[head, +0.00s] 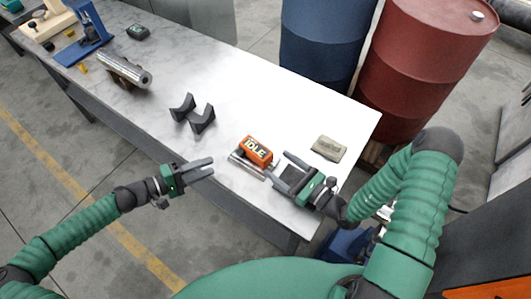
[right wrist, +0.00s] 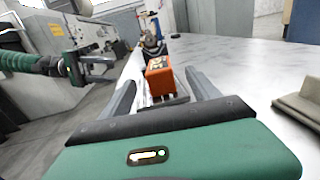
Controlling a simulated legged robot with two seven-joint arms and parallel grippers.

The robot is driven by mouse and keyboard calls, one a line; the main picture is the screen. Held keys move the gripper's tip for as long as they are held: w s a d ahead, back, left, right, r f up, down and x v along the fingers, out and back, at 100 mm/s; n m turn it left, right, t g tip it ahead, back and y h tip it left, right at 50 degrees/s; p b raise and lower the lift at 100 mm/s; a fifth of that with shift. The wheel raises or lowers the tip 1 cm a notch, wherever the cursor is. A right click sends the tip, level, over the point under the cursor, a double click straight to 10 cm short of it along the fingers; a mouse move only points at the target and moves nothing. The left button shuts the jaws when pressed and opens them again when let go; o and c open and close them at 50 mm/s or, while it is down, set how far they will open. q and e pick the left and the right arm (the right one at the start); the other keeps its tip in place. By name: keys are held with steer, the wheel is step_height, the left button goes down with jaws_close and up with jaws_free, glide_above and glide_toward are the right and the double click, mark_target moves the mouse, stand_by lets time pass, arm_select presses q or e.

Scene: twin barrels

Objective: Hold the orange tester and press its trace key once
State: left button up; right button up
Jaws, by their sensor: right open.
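The orange tester (head: 256,151) lies on the table near its front edge, beside a silver metal piece (head: 246,167). Its dark screen reads "IDLE". I cannot make out the trace key. My right gripper (head: 279,167) is open, just right of the tester, with its fingers pointing toward it. In the right wrist view the tester (right wrist: 159,76) shows ahead between the open fingers (right wrist: 160,84), not gripped. My left gripper (head: 212,167) is open and empty, left of the tester by the table's front edge. It also shows at the left of the right wrist view (right wrist: 84,66).
Dark V-shaped supports (head: 194,115), a metal cylinder on a stand (head: 124,70) and a blue fixture (head: 90,30) stand farther left. Blue (head: 325,40) and red (head: 420,65) barrels stand behind the table.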

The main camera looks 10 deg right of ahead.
mark_target(261, 152)
steer(key=x, duration=0.7)
steer(key=shift+a, duration=0.25)
steer(key=shift+w+a, duration=0.15)
steer(key=shift+w, duration=0.25)
arm_select(q)
steer(key=shift+a, duration=0.1)
arm_select(e)
jaws_close()
steer(key=c, duration=0.8)
jaws_free()
jaws_close()
arm_select(q)
steer(key=shift+c, duration=0.2)
